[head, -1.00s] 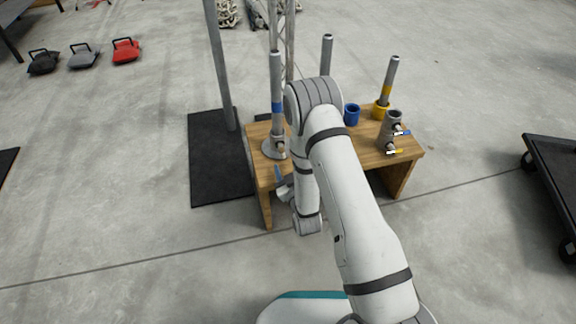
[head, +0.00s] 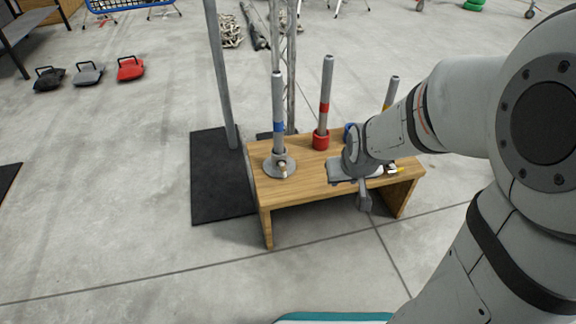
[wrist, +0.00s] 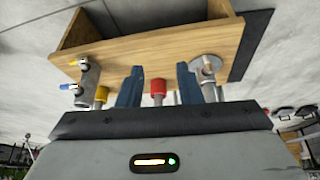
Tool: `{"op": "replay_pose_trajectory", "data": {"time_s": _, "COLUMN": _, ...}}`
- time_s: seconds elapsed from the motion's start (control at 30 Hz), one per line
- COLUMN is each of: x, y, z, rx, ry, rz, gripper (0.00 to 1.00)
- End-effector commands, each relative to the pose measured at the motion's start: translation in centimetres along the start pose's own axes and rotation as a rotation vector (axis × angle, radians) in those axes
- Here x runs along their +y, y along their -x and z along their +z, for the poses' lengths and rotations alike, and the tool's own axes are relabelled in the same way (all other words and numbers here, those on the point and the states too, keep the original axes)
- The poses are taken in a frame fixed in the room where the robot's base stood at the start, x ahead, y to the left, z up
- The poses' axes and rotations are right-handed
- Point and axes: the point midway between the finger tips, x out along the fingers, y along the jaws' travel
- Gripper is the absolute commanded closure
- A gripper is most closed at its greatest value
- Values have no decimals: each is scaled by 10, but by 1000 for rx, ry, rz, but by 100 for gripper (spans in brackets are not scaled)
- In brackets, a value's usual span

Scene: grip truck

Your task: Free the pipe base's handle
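The pipe base (head: 270,165) is a round grey metal flange at the left end of the wooden bench. A grey pipe with a blue band (head: 278,103) stands upright in it. Its small handle (head: 283,172) sticks out at the front of its collar. The pipe base also shows right of centre in the wrist view (wrist: 208,63). My gripper (wrist: 159,82) is open and empty, its two blue fingers apart. In the head view it hangs at the bench's front edge, right of the pipe base and clear of it.
A red socket (head: 321,140) with a red-banded pipe stands mid-bench (head: 300,188). A grey coupler (wrist: 87,85) with blue and yellow handles and a yellow socket (wrist: 101,95) are at the other end. A post on a black plate (head: 215,180) stands left of the bench.

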Motion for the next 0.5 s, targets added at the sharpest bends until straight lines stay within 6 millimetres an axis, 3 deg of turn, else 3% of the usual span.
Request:
{"op": "replay_pose_trajectory", "data": {"time_s": 0.03, "x": 4, "y": 22, "z": 16, "rx": -48, "ry": -26, "rz": 2, "gripper": 68}}
{"op": "replay_pose_trajectory", "data": {"time_s": 0.2, "x": 8, "y": 74, "z": 72, "rx": -222, "ry": -95, "rz": 3, "gripper": 68}}
{"op": "replay_pose_trajectory", "data": {"time_s": 0.33, "x": 8, "y": 98, "z": 99, "rx": -305, "ry": -127, "rz": 4, "gripper": 68}}
{"op": "replay_pose_trajectory", "data": {"time_s": 0.5, "x": 10, "y": 109, "z": 113, "rx": -349, "ry": -152, "rz": 7, "gripper": 68}}
